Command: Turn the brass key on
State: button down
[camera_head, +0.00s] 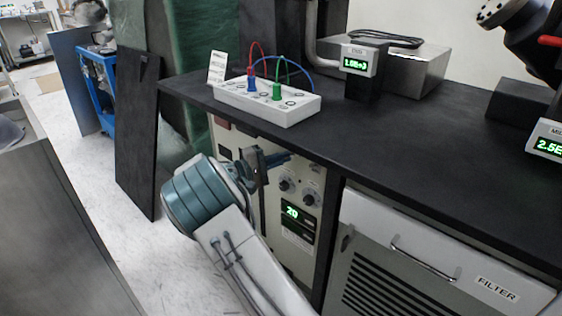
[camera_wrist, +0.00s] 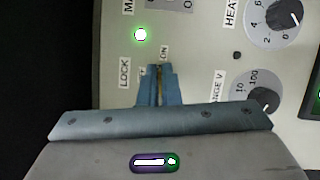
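The brass key (camera_wrist: 159,72) shows only as a thin brownish strip between my fingertips in the wrist view. My gripper (camera_wrist: 158,86) has its two blue fingers close together on either side of it, pinching it. Labels LOCK and ON stand on the panel beside the fingers; a third label is partly covered. The key's lock and most of the key are hidden by the fingers. In the head view my gripper (camera_head: 280,158) is at the upper part of the cream control panel (camera_head: 276,232) under the bench, and the key cannot be made out.
A green lamp (camera_wrist: 140,34) glows on the panel. Two dials (camera_wrist: 272,22) sit to the right of my fingers. A green display (camera_head: 292,213) reads 20. The black bench top (camera_head: 400,140) overhangs the panel and carries a white socket box (camera_head: 290,113) with coloured cables.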

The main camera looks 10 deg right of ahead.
jog(key=shift+m+y+b, duration=0.3)
jog(key=shift+m+y, duration=0.1)
jog(key=shift+m, duration=0.6)
jog(key=shift+a, duration=0.1)
jog(key=c, duration=1.6)
grip_release()
jog(key=shift+c, duration=0.2)
jog(key=p+v, duration=0.3)
jog(key=v, duration=1.1)
jog(key=shift+w, duration=0.2)
